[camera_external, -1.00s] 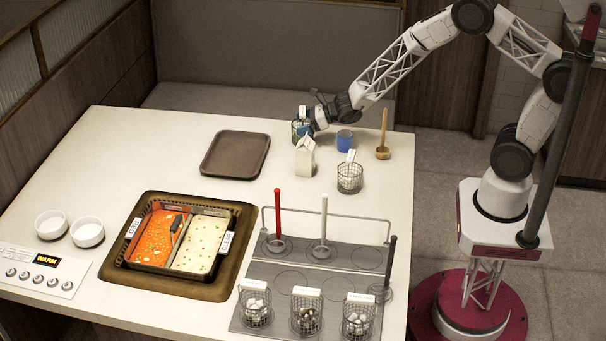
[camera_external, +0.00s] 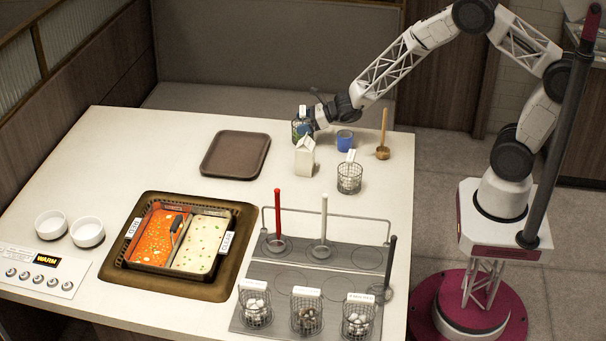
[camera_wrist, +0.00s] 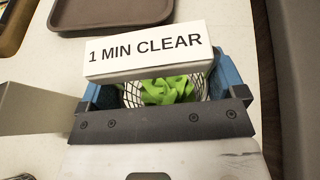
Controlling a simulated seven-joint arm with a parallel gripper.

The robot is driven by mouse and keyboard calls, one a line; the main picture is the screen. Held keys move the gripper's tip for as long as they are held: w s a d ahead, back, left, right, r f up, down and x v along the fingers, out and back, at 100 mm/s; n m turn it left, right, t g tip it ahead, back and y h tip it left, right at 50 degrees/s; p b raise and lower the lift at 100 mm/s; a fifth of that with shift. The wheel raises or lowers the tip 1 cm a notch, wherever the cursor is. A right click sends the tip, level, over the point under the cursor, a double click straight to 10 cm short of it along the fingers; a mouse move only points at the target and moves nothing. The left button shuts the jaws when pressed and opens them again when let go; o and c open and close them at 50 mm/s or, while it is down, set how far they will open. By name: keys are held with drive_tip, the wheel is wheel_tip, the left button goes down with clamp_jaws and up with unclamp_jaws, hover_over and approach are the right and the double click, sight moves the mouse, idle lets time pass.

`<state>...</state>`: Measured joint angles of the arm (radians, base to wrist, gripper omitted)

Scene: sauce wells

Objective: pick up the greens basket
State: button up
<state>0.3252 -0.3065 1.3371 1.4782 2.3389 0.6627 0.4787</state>
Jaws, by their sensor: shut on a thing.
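The greens basket (camera_wrist: 131,95) is a wire basket with bright green leaves (camera_wrist: 170,90) and a white label reading "1 MIN CLEAR" (camera_wrist: 150,50). In the external view the basket (camera_external: 296,134) is at the far edge of the table, partly hidden by my gripper. My gripper (camera_external: 305,127) is shut on it, with blue fingers on both sides of the basket in the wrist view. The basket's bottom is hard to make out, so I cannot tell whether it touches the table.
A white carton (camera_external: 304,160) stands close in front, with a blue cup (camera_external: 345,140) and another wire basket (camera_external: 349,182) to the right. A brown tray (camera_external: 236,155) lies left. The sunken two-part pan (camera_external: 128,262) and a grey rack (camera_external: 290,252) are nearer.

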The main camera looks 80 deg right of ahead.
sight(303, 110)
wheel_tip(303, 110, up, 10)
drive_tip(key=shift+f, duration=0.15)
idle(0.4)
